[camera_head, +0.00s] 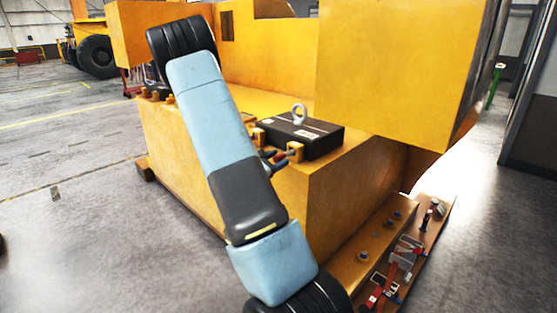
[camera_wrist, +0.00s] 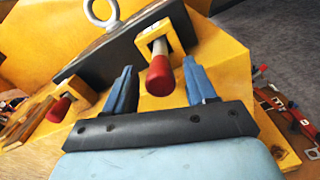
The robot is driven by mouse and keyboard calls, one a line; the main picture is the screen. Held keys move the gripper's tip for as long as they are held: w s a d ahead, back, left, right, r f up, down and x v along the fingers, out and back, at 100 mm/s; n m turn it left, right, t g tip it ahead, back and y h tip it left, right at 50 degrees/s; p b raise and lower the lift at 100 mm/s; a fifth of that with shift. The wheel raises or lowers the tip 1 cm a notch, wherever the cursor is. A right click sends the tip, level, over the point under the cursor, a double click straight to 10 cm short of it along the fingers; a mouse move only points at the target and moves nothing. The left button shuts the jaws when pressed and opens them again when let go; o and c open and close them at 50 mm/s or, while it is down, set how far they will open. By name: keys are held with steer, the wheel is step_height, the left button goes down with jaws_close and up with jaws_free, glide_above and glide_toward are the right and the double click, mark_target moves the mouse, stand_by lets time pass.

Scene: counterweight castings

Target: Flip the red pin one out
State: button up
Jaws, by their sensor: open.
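A pin with a red rounded end (camera_wrist: 160,76) and a pale shank sticks out of a yellow square bracket (camera_wrist: 158,38) in the wrist view. My gripper (camera_wrist: 159,64) is open, with one blue finger on each side of the red end. Gaps show between the fingers and the pin. A second red-ended pin (camera_wrist: 59,109) sits in another yellow bracket (camera_wrist: 74,90) to the left. In the head view, the gripper's blue fingers (camera_head: 272,157) show partly beside my arm, near a yellow bracket (camera_head: 294,152); the red end is hard to make out there.
A dark block (camera_head: 303,135) with a lifting eye (camera_head: 299,113) lies on the yellow casting (camera_head: 330,195). A large yellow part (camera_head: 385,70) overhangs at right. A board with tools (camera_head: 405,255) lies low at right. Open floor (camera_head: 70,200) is at left.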

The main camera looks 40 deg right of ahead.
steer(key=shift+d, duration=0.2)
jaws_close()
stand_by(0.5)
steer(key=shift+a, duration=0.1)
